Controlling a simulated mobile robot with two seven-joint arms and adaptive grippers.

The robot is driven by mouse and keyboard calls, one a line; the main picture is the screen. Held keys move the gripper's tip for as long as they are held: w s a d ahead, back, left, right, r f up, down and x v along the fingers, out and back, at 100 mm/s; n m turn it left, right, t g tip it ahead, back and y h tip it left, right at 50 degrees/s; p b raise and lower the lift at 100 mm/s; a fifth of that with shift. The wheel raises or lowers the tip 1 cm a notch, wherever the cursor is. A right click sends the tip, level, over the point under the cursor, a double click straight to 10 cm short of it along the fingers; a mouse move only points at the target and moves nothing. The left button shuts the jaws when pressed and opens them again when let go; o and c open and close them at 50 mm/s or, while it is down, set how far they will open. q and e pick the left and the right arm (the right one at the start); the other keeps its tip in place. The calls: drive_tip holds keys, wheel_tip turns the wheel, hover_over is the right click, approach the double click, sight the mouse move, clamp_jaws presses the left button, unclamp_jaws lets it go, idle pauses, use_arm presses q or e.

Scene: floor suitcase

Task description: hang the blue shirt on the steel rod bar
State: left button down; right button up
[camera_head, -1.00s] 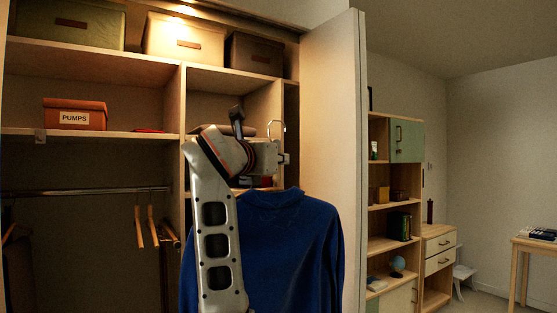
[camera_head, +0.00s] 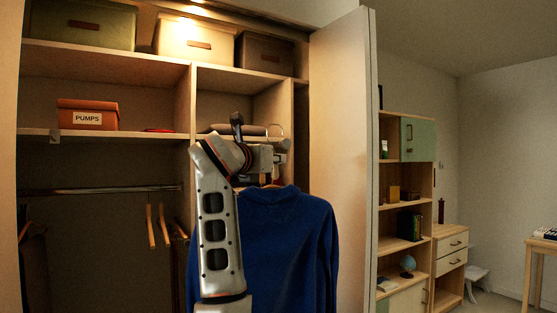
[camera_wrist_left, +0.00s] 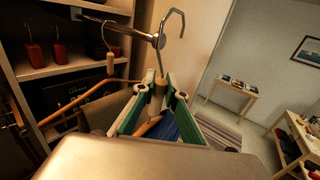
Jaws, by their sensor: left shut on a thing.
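The blue shirt (camera_head: 285,240) hangs on a wooden hanger in front of the wardrobe, right of the rod in the head view. My left gripper (camera_head: 276,160) is at the top of this hanger, above the collar. In the left wrist view my left gripper (camera_wrist_left: 158,95) is shut on the hanger's neck, and the metal hook (camera_wrist_left: 174,20) sticks up above the fingers. The steel rod bar (camera_head: 110,190) runs under the shelf at the left; its end (camera_wrist_left: 135,34) also shows in the wrist view, close to the hook in the picture. I cannot tell whether they touch. My right gripper is not in view.
Empty wooden hangers (camera_head: 150,225) hang from the rod's right part. An upright wardrobe divider (camera_head: 192,100) stands between the rod and the shirt. An open wardrobe door (camera_head: 340,130) is on the right. An orange PUMPS box (camera_head: 87,115) sits on the shelf above.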

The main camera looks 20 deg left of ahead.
use_arm(q)
drive_tip(key=shift+w+a+p, duration=0.9)
drive_tip(key=shift+w+a, duration=3.85)
drive_tip(key=shift+a, duration=0.55)
drive_tip(key=w+d+f, duration=0.2)
drive_tip(key=w+d, duration=0.1)
drive_tip(key=w, duration=0.1)
drive_tip(key=shift+w+d+f, duration=0.2)
drive_tip(key=shift+d+f, duration=0.05)
drive_tip(key=shift+f+b, duration=0.35)
drive_tip(key=shift+b, duration=0.25)
drive_tip(key=c, duration=2)
unclamp_jaws()
drive_tip(key=shift+o, duration=0.2)
